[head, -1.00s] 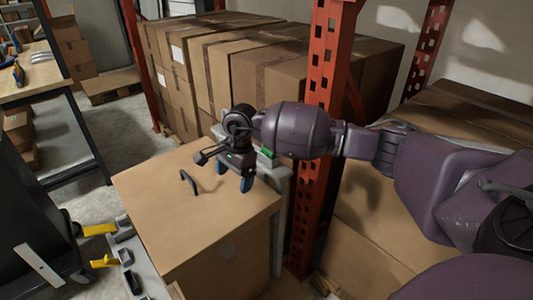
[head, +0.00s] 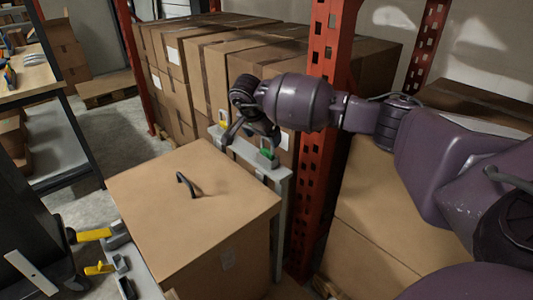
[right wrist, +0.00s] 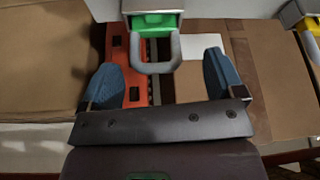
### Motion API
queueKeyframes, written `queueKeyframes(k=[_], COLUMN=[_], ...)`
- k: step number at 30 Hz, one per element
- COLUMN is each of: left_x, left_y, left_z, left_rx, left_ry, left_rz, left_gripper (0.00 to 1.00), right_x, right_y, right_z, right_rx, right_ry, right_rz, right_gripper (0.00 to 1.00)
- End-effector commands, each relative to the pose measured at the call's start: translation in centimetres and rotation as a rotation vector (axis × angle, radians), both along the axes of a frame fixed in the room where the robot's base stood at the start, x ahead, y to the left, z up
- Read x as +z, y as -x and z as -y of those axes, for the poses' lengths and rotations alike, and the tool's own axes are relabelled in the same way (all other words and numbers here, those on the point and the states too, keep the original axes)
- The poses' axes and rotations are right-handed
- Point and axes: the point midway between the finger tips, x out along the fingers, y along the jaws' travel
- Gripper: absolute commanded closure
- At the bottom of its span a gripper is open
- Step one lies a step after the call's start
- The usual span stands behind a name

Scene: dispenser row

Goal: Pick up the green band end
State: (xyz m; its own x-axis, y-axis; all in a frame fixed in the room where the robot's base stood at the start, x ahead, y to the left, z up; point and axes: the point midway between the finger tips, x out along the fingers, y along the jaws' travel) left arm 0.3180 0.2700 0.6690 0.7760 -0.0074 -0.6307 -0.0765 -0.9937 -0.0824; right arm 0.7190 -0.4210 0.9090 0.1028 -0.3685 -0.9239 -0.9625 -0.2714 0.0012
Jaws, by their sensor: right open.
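The green band end (head: 267,153) shows at a grey dispenser on a grey rail, just below and right of my right gripper in the head view. In the right wrist view the green piece (right wrist: 152,24) sticks out under a pale housing at top centre, with a grey U-shaped loop (right wrist: 155,68) on it. My right gripper (right wrist: 160,66) is open, with one blue finger on each side of the loop and gaps on both sides. The right gripper also shows in the head view (head: 254,134). Whether the fingers reach the loop's depth is unclear. My left gripper is not in view.
A yellow dispenser (head: 223,118) stands farther left on the grey rail (head: 240,147). A large carton (head: 190,225) with a dark curved handle (head: 186,184) stands in front. A red rack post (head: 322,130) rises right of the rail.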

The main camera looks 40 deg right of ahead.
Motion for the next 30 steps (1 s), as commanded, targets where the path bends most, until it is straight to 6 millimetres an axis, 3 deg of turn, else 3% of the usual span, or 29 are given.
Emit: queueKeyframes(k=[12, 20, 30], left_x=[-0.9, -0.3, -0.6], left_y=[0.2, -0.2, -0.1], left_z=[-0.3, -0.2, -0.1], left_rx=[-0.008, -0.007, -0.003], left_ry=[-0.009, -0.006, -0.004], left_rz=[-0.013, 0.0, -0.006], left_gripper=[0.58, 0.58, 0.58], right_x=[-4.4, -4.3, -4.3], right_y=[-0.2, -0.3, -0.3], right_z=[2.2, 2.3, 2.3], right_rx=[-0.001, 0.0, 0.0], right_ry=[-0.001, 0.0, 0.0], right_rz=[-0.004, 0.001, 0.001], right_gripper=[0.12, 0.12, 0.64])
